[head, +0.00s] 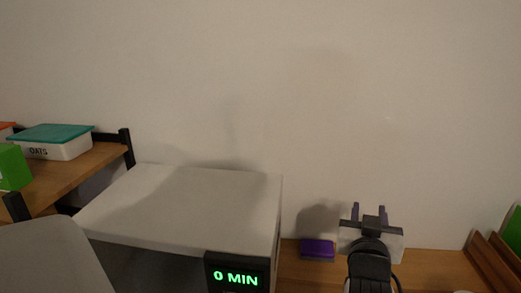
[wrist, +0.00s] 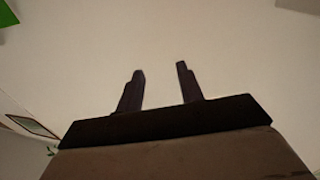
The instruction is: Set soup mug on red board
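My gripper (head: 369,211) is at the lower right of the head view, above the wooden counter and in front of the wall. Its two dark purple fingers point up in the picture and stand apart. In the wrist view my gripper (wrist: 160,69) is open, with nothing between the fingers, facing a plain pale surface. I cannot make out a soup mug or a red board in either view.
A microwave (head: 180,210) reading "0 MIN" stands left of my gripper. A purple box (head: 318,250) sits between them on the counter (head: 310,275). Brown slats (head: 491,262) stand at the right edge. A teal-lidded OATS container (head: 52,142) is on a shelf at left.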

